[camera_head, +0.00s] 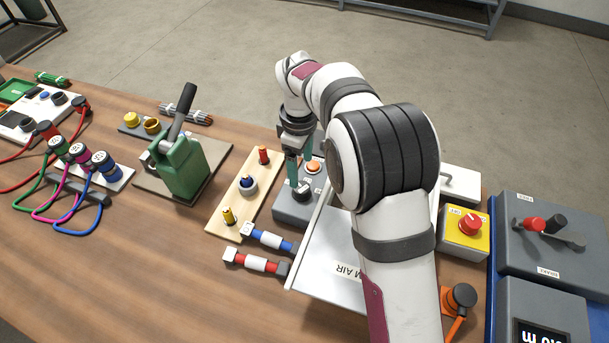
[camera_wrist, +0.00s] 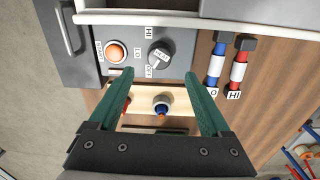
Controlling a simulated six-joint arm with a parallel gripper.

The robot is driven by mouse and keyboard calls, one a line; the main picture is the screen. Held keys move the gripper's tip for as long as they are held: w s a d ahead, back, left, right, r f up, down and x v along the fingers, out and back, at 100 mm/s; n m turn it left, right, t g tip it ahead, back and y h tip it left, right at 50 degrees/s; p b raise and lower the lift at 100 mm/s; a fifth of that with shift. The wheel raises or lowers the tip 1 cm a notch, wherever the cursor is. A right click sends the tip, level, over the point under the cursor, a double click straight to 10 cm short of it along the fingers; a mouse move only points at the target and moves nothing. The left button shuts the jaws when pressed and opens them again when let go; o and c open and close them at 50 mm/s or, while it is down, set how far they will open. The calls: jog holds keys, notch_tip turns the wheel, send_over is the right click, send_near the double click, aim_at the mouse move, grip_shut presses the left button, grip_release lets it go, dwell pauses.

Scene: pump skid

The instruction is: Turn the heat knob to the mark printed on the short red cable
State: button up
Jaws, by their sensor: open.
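The heat knob (camera_wrist: 158,56), dark with a pale marking, sits on a grey control box (camera_wrist: 135,73) with printed marks HI, LO and OFF around it. Its exact pointing is too small to tell. It also shows in the head view (camera_head: 302,192). The short red cable (camera_wrist: 238,68) has a white band and black ends, with a tag reading HI at its near end; it lies on the table in the head view (camera_head: 256,263). My gripper (camera_wrist: 159,74) is open and empty, its green fingers over the box's near edge, apart from the knob.
An orange button (camera_wrist: 116,51) is left of the knob. A blue cable (camera_wrist: 217,65) lies beside the red one, its tag partly hidden by a finger. A wooden peg board (camera_head: 230,214) adjoins the box. A metal panel with a bar handle (camera_head: 325,262) is close by.

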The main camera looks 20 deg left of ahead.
aim_at(302, 187)
notch_tip(302, 187, down, 8)
jog(key=shift+w+r, duration=0.1)
grip_shut()
dwell(0.5)
